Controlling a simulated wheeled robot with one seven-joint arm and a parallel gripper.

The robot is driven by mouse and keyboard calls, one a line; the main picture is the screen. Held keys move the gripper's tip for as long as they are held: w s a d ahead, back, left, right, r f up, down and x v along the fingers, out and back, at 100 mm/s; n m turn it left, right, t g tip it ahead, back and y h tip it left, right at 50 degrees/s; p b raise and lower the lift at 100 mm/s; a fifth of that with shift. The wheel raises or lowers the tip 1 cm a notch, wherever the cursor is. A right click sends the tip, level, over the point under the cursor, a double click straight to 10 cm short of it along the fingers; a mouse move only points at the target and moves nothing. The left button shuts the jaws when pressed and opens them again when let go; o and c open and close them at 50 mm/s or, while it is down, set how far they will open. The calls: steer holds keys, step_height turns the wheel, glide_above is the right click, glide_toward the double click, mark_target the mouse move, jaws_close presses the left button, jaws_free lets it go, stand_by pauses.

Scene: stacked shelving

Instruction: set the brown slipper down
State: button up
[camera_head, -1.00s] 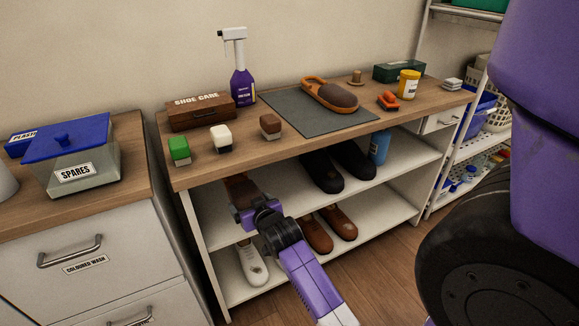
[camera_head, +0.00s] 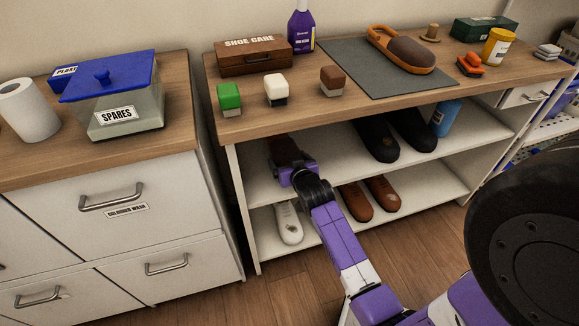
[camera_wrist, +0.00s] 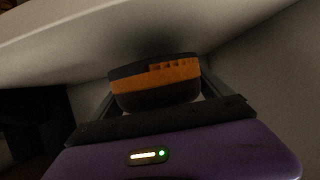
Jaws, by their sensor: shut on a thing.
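My gripper (camera_head: 291,166) is shut on the brown slipper (camera_head: 284,149), inside the upper shelf bay at its left end, under the wooden top. In the wrist view the slipper (camera_wrist: 155,84) shows end-on between the fingers, with an orange band and dark parts above and below it. The upper shelf board (camera_head: 330,180) is white. I cannot tell whether the slipper touches the board. A matching brown and orange slipper (camera_head: 403,52) lies on the grey mat (camera_head: 353,72) on top.
Black shoes (camera_head: 376,140) and a blue bottle (camera_head: 445,118) stand to the right on the same shelf. Brown shoes (camera_head: 356,202) and a white shoe (camera_head: 288,222) are on the lower shelf. The upper shelf is clear between gripper and black shoes.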

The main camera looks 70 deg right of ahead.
steer(key=shift+f+b, duration=0.3)
steer(key=shift+f, duration=1.05)
steer(key=shift+f, duration=0.1)
steer(key=o, duration=1.3)
steer(key=p+v, duration=0.3)
steer(key=v, duration=0.9)
steer(key=s+a+r+n+t+y, duration=0.1)
steer(key=s+a+n+t+y, duration=0.1)
steer(key=a, duration=0.8)
steer(key=s+a+r+n+t+y, duration=0.1)
steer(key=s+a+n+t+y, duration=0.15)
steer(key=a, duration=0.65)
steer(key=s+a+r+n+t+y, duration=0.1)
steer(key=s+a+r+n+y, duration=0.4)
steer(key=s+a+r, duration=0.5)
steer(key=a+r+y, duration=0.1)
steer(key=a+r, duration=0.1)
steer(key=a, duration=0.2)
steer(key=shift+r, duration=0.15)
